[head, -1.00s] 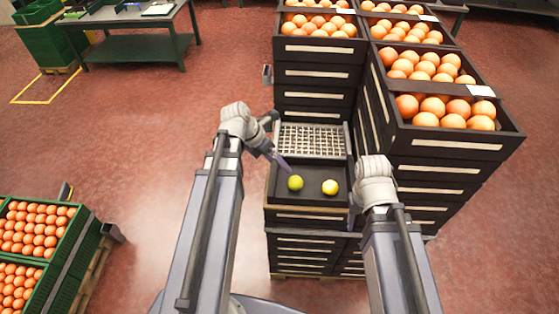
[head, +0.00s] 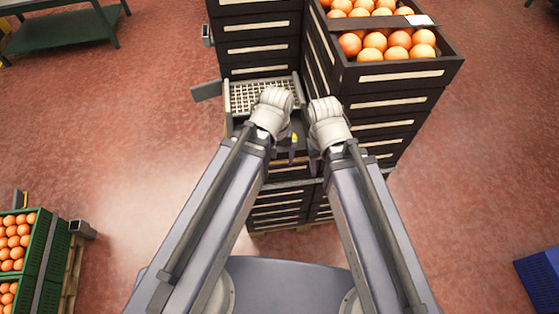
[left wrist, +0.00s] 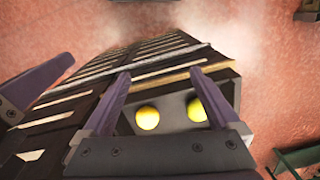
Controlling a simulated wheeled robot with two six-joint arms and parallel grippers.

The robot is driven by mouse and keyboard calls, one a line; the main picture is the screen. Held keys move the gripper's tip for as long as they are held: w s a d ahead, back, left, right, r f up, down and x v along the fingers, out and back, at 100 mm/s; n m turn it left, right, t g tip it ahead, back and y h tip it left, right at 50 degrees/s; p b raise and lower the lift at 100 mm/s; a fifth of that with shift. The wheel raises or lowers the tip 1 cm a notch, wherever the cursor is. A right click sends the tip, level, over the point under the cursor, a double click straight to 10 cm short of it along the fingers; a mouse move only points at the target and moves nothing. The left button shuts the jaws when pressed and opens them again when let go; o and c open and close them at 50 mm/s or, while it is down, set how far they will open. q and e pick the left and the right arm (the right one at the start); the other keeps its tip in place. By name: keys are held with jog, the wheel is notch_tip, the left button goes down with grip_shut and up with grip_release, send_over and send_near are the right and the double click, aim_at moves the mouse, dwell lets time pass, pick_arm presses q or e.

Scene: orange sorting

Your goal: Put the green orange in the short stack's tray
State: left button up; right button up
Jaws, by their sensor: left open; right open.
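Two round yellowish fruits lie in the dark tray (left wrist: 226,88) of the short stack (head: 280,208). In the left wrist view one fruit (left wrist: 148,118) is at left and the other (left wrist: 197,109) at right; I cannot tell there which is the green orange. My left gripper (head: 291,155) is open and empty over the tray; its fingers (left wrist: 160,74) frame the fruits in the wrist view. My right gripper (head: 315,164) is open close beside it. In the head view my arms hide most of the tray, with only a yellow bit of fruit showing.
A mesh rack (head: 257,95) stands behind the tray. A tall stack of dark crates with oranges (head: 385,45) rises at the back right. Green crates of oranges (head: 15,240) stand at lower left. A blue object (head: 543,275) lies at lower right.

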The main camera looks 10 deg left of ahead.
pick_arm(q)
jog(key=m, duration=0.1)
jog(key=s+d+m, duration=0.1)
jog(key=m, duration=0.1)
jog(key=m+y, duration=0.1)
jog(key=shift+s+d+m, duration=0.2)
jog(key=shift+s+m, duration=0.05)
jog(key=shift+m, duration=0.15)
